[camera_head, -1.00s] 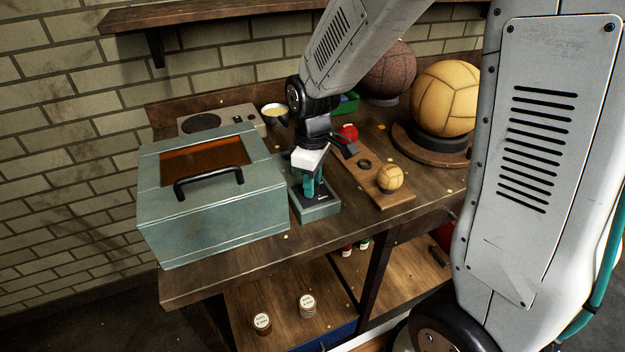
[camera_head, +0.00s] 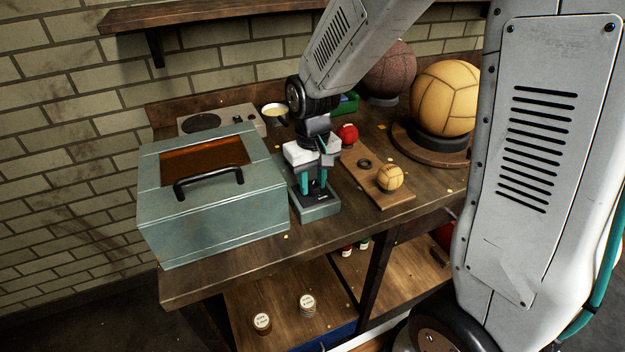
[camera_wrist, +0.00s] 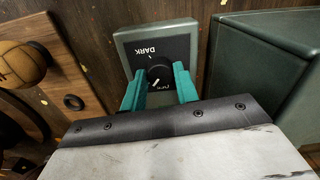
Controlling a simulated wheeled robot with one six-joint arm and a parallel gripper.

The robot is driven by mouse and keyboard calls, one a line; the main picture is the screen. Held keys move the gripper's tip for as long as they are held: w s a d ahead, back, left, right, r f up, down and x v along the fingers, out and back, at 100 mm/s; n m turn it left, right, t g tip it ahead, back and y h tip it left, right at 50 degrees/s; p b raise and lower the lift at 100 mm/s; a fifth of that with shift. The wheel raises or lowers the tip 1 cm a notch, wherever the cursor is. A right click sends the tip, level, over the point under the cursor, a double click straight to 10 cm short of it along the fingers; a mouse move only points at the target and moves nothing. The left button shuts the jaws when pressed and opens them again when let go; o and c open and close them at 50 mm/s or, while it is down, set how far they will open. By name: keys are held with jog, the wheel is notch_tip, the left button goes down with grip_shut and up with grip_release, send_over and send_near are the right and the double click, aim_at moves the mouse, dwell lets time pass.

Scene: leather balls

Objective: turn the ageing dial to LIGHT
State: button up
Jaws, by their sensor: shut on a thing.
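The ageing dial is a black round knob (camera_wrist: 158,66) on a grey-green control box (camera_head: 318,212), which also shows in the wrist view (camera_wrist: 128,38). DARK is readable on its black face, above the knob in the wrist view. A partly covered label, apparently OFF, is below the knob, and a white mark lies near it. I see no LIGHT label. My gripper (camera_head: 315,192) points down at the box. Its two teal fingers, also in the wrist view (camera_wrist: 160,74), are shut on the knob from either side.
A large grey-green case (camera_head: 215,220) with a handle stands close left of the box. To the right lies a wooden board (camera_head: 400,197) with a small tan ball (camera_head: 390,177).

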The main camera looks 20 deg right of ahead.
aim_at(313, 185)
jog(key=shift+m, duration=0.9)
jog(key=o, duration=1)
notch_tip(313, 185, up, 8)
jog(key=shift+f, duration=0.1)
